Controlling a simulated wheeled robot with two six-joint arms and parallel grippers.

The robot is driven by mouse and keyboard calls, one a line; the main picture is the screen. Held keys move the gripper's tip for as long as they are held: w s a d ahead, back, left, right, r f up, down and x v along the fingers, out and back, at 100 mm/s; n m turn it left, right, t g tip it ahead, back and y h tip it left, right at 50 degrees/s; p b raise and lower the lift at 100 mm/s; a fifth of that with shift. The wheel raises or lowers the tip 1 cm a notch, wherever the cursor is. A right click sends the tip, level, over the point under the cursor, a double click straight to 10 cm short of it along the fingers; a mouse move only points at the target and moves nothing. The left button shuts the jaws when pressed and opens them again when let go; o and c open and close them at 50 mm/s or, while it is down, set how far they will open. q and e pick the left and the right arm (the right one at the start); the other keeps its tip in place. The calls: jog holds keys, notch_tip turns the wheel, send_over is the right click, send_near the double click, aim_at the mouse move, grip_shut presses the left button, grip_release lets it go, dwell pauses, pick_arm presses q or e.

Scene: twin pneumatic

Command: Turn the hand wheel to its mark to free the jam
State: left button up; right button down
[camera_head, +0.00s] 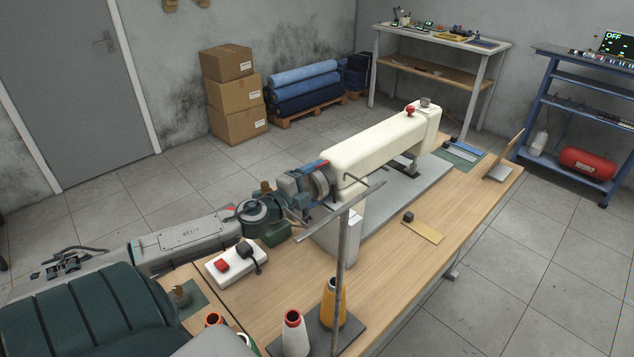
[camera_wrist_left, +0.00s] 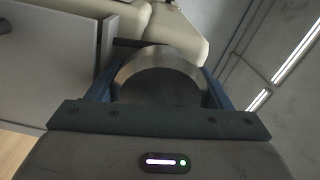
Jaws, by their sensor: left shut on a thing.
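The hand wheel (camera_head: 319,184) is a grey metal disc at the near end of the cream sewing machine (camera_head: 376,146). A small red patch shows near its top in the head view. My left gripper (camera_head: 312,188) reaches it from the left and is shut on its rim. In the left wrist view the wheel (camera_wrist_left: 160,75) sits between the two blue fingers (camera_wrist_left: 160,88), one on each side. The wheel's mark cannot be made out clearly. My right gripper is not in view.
A thread stand pole (camera_head: 341,270) with cones (camera_head: 333,303) rises close to the wheel. A white switch box (camera_head: 236,264) lies on the wooden table (camera_head: 400,275) below my left arm. A yellow plate (camera_head: 423,232) lies to the right. Boxes (camera_head: 238,122) stand behind.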

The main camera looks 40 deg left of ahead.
pick_arm(q)
jog(key=shift+f, duration=0.15)
jog(key=o, duration=0.8)
jog(key=shift+o, duration=0.9)
jog(key=shift+s, duration=0.2)
jog(key=shift+n, duration=0.3)
